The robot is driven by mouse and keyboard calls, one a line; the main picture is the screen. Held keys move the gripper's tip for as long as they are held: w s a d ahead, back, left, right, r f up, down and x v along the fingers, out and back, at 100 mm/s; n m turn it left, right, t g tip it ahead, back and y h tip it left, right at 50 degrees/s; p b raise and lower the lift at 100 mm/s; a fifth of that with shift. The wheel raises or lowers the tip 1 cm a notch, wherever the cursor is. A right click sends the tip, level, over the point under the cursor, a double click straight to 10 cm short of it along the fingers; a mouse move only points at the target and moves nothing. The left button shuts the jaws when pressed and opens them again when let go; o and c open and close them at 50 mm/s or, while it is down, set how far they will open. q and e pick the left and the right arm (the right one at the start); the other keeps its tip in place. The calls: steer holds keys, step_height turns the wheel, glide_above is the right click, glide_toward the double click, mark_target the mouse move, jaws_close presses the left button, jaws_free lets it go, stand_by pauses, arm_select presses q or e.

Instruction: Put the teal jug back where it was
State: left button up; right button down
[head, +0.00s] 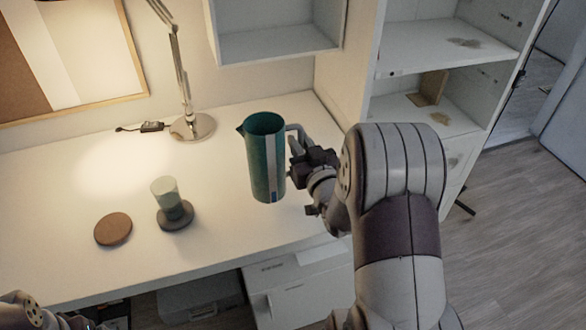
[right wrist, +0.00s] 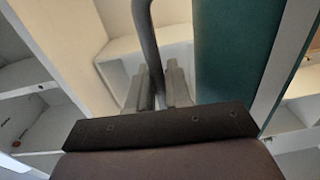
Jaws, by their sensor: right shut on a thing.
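The teal jug (head: 258,165) is upright over the right part of the white desk, with a pale stripe down its side and its spout to the left. It seems held above the desk top; the gap is hard to judge. My right gripper (head: 298,150) is at its right side, shut on the grey handle. In the right wrist view the handle (right wrist: 146,40) passes between the two fingers (right wrist: 156,88), and the teal wall (right wrist: 235,50) is just right of them. Of my left arm only a part shows at the bottom left corner; its fingers cannot be made out.
A brown round coaster (head: 113,229) lies bare on the desk (head: 60,200). A cup (head: 165,190) with greenish contents stands on a dark coaster (head: 176,222). A lamp (head: 192,126) stands at the back. An open shelf unit (head: 440,45) is at the right.

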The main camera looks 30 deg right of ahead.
step_height(320, 180, down, 6)
steer(key=w+b, duration=0.1)
steer(key=w, duration=0.1)
steer(key=shift+w+d+r, duration=0.2)
steer(key=shift+w+d, duration=0.05)
steer(key=c, duration=1.1)
jaws_free()
steer(key=shift+o, duration=0.2)
